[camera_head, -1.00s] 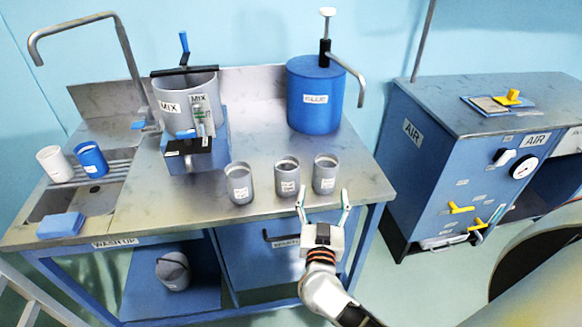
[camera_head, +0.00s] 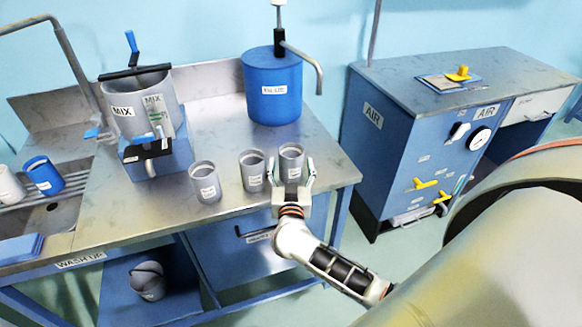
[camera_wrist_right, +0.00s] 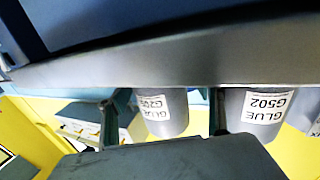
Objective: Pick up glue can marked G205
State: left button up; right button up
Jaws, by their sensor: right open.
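The grey glue can whose label seems to read G205 (camera_head: 291,158) stands upright at the right end of a row of three grey cans, near the counter's front edge. It also shows in the right wrist view (camera_wrist_right: 172,112), where the picture is upside down. My right gripper (camera_head: 295,168) is open, with one finger on each side of this can. In the right wrist view, the can lies between the fingers (camera_wrist_right: 162,115); contact cannot be told.
The third grey can (camera_head: 204,183) stands to the left. Behind are a blue glue drum (camera_head: 273,90) with a spout and a mixing pot (camera_head: 140,100). The counter's right end (camera_head: 335,172) is clear. A blue air cabinet (camera_head: 400,150) stands to the right.

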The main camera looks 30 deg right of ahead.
jog(key=c, duration=1.2)
